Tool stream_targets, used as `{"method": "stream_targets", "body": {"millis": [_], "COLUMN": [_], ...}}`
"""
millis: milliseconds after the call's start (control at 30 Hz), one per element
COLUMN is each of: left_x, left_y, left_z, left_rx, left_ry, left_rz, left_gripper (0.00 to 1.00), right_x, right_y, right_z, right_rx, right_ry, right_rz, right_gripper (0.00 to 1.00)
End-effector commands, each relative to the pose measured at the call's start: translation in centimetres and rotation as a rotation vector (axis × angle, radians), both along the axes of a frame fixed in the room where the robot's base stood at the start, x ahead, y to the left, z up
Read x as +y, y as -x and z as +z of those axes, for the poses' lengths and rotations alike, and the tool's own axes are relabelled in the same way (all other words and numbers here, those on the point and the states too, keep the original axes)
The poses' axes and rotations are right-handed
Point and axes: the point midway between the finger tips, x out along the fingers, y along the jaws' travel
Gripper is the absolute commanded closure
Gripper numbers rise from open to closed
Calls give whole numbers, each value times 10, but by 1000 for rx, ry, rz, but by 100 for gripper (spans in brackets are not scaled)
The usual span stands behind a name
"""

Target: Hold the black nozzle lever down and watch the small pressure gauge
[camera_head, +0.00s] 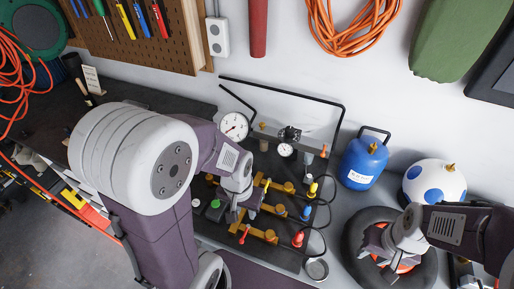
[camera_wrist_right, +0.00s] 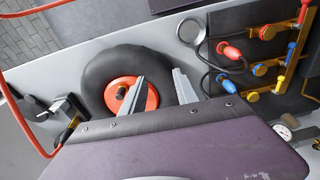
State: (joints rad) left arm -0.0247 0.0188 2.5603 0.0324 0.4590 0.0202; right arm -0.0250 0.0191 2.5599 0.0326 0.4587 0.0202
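The small round white pressure gauge (camera_head: 285,149) is at the back of the black manifold board, right of a larger gauge (camera_head: 234,126). A small black fitting (camera_head: 290,133) sits just above it; I cannot tell whether this is the nozzle lever. The small gauge also shows at the right of the right wrist view (camera_wrist_right: 283,132). My left gripper (camera_head: 243,212) is low over the board's left part; its fingers are too small to read. My right gripper (camera_wrist_right: 158,76) is open, its fingers apart over the black tyre (camera_wrist_right: 98,72) with a red-orange hub (camera_wrist_right: 144,97).
Brass valves with coloured handles (camera_head: 270,236) and black hoses crowd the board. A blue tank (camera_head: 362,160) and a white-and-blue ball (camera_head: 437,184) stand at right. Orange hose (camera_head: 350,38) hangs on the wall. A round dish (camera_head: 316,269) lies beside the tyre.

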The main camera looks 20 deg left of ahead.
Motion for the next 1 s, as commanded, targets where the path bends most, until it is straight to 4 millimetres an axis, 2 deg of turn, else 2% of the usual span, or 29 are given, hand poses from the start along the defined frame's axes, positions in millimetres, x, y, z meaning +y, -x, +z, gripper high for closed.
{"method": "stream_targets", "body": {"millis": [400, 533, 867, 1000], "left_x": [0, 0, 0, 0], "left_y": [0, 0, 0, 0], "left_z": [0, 0, 0, 0], "left_rx": [0, 0, 0, 0], "left_ry": [0, 0, 0, 0], "left_rz": [0, 0, 0, 0], "left_gripper": [69, 69, 69, 69], "right_x": [0, 0, 0, 0], "right_y": [0, 0, 0, 2], "right_z": [0, 0, 0, 0], "right_rx": [0, 0, 0, 8], "right_ry": [0, 0, 0, 11], "right_rz": [0, 0, 4, 112], "right_gripper": [64, 100, 100, 100]}}
